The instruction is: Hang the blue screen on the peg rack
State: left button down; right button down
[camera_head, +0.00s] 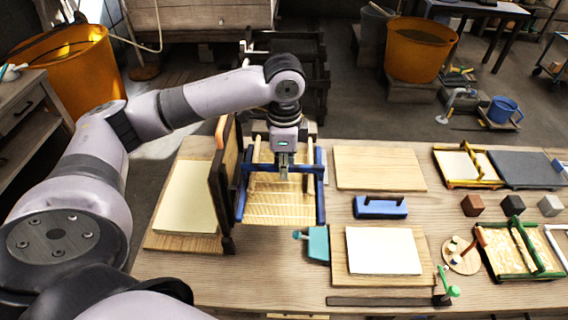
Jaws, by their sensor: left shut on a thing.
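The blue screen (321,195), a blue frame with a yellowish slatted mesh, is in the middle left of the head view, tilted above the table. My left gripper (283,168) is shut on the blue screen at its far side, its fingers pointing down. The gripper hides part of the far bar. A dark brown wooden upright, which looks like part of the peg rack (218,190), stands just left of the screen. I cannot tell whether the screen touches it or rests on any peg. My right gripper is not in view.
A cream stack on a board (186,198) lies left of the upright. Right of the screen are a bare board (379,168), a blue block with a handle (380,208), a teal tool (317,243) and a white sheet (383,250). Yellow and green frames lie farther right.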

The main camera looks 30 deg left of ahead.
pick_arm(q)
jog(key=c, duration=1.6)
grip_release()
jog(key=shift+c, duration=0.2)
notch_tip(320, 180, up, 12)
